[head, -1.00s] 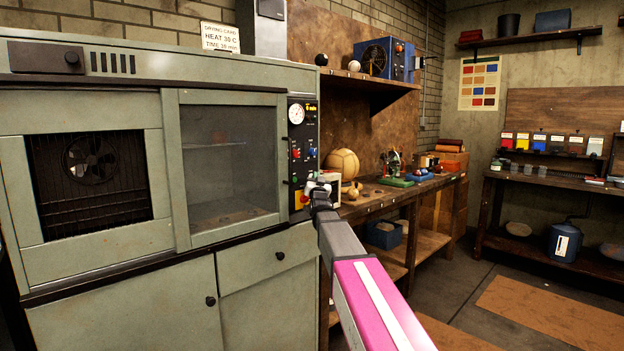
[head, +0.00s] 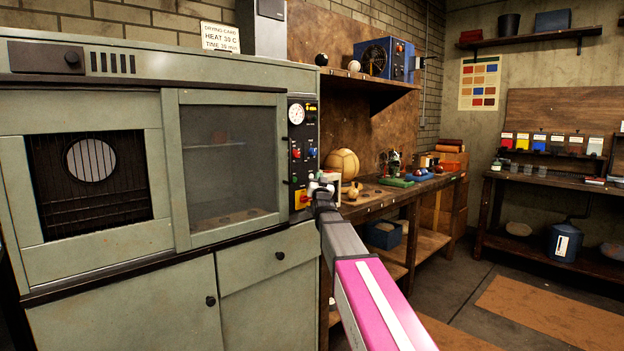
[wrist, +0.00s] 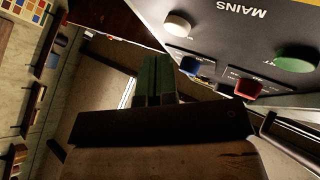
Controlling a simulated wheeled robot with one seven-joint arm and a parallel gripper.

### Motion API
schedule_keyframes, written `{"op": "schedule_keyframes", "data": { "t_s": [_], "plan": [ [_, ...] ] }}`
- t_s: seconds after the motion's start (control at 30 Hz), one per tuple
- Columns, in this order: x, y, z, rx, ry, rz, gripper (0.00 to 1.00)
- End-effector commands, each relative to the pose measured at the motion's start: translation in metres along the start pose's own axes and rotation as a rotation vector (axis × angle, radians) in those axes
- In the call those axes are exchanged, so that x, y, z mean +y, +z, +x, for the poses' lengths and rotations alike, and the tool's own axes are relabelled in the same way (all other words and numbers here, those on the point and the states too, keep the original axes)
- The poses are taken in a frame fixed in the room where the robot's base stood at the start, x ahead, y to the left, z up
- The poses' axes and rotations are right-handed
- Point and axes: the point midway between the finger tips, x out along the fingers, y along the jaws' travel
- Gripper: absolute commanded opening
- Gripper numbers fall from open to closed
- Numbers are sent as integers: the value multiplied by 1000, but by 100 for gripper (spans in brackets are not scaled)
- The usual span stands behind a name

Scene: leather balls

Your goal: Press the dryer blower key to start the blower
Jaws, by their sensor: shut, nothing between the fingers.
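The green-grey dryer cabinet (head: 100,262) stands at left in the head view, with a dark control panel (head: 298,112) on its right edge. My gripper (head: 318,188) is at the panel's lower part and hides some of it. In the wrist view its shut, empty fingers (wrist: 156,74) are beside the panel face (wrist: 225,35). A blue key (wrist: 192,66), a red key (wrist: 246,87), a green one (wrist: 296,59) and a white one (wrist: 178,24) show there. I cannot tell which is the blower key or whether the fingertips touch one. The dryer's fan (head: 91,160) shows as a pale, blurred disc behind its grille.
A workbench (head: 375,200) with a leather ball (head: 342,164) and tools stands right of the dryer. A shelf (head: 368,86) with a blue fan box (head: 385,59) hangs above it. The floor at right is open.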

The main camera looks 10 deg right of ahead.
Motion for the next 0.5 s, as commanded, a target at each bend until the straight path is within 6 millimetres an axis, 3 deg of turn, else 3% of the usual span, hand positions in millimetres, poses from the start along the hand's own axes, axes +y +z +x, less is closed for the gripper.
{"op": "schedule_keyframes", "data": {
  "t_s": [0.27, 0.5],
  "plan": [
    [1, -1, -1, 0, 0, 0, 0],
    [10, -11, -16, 0, 0, 0, 0]
  ]
}}
